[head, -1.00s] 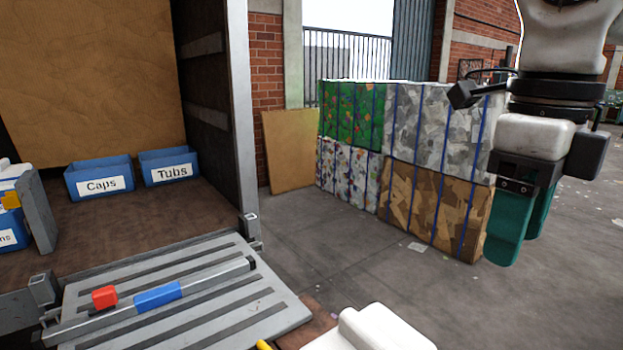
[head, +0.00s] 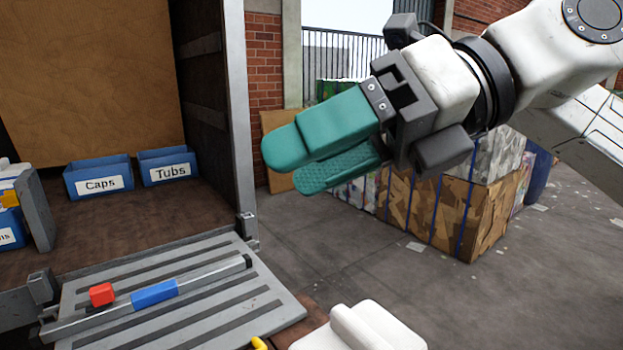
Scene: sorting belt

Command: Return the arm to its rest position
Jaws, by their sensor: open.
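My gripper (head: 292,166) is raised in the upper middle of the head view. Its two teal fingers point left and slightly down. They are apart, with nothing between them. My arm comes in from the upper right. The gripper is in front of the stacked bales and right of the truck's door frame, touching nothing that I can see.
Blue bins marked Caps (head: 99,176) and Tubs (head: 167,166) stand on the brown truck floor (head: 150,205). A grey ramp (head: 240,315) carries a bar with a red block (head: 102,294) and a blue sleeve (head: 154,293). Bales (head: 450,215) stand behind.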

